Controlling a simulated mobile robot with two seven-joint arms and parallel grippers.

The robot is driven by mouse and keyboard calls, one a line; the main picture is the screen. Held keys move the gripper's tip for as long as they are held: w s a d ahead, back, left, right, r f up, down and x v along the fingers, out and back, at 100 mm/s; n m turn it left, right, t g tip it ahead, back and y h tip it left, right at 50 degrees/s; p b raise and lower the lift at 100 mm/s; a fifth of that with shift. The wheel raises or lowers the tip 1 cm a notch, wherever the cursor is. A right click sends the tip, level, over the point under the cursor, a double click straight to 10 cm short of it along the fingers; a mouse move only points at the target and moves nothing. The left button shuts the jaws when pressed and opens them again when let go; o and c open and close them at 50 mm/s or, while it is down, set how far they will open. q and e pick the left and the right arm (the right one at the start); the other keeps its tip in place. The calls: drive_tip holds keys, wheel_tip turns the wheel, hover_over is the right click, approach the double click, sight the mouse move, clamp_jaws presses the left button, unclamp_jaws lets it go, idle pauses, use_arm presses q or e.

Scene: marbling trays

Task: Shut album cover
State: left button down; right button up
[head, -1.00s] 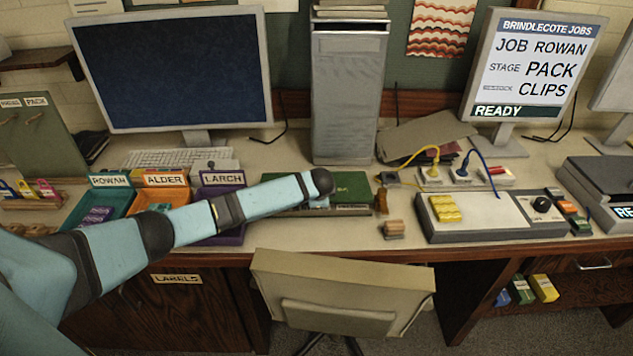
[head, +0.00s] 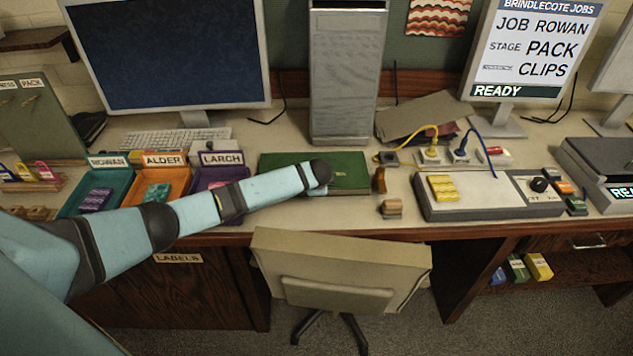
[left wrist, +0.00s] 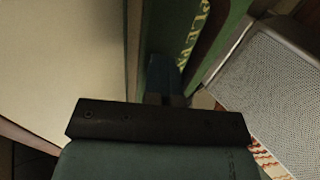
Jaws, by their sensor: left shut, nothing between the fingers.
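A green album (head: 345,168) lies on the desk below the tower-like machine. Its green face shows as one broad panel with a small gold mark, and it looks flat or nearly so. My left arm crosses its front left part, so the near edge is partly hidden. My left gripper (left wrist: 165,92) is shut and empty; in the head view it is mostly hidden under the wrist. In the left wrist view its fingers are close beside a green surface with gold lettering (left wrist: 197,35); I cannot tell whether they touch. My right gripper is not in view.
Labelled trays (head: 107,162) stand left of the album. A wooden stamp (head: 379,181) and a small block (head: 391,209) sit to its right, near a grey console (head: 470,211). A chair (head: 340,260) stands before the desk. The grey tower (head: 345,80) rises behind.

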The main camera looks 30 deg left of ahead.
use_arm(q)
drive_tip(key=shift+s+d+f, duration=0.15)
drive_tip(key=shift+s+f, duration=0.1)
drive_tip(key=shift+f, duration=0.05)
drive_tip(key=v, duration=1.4)
drive_tip(key=shift+w+a+r, duration=0.2)
drive_tip(key=shift+w+r, duration=0.1)
drive_tip(key=shift+w, duration=0.05)
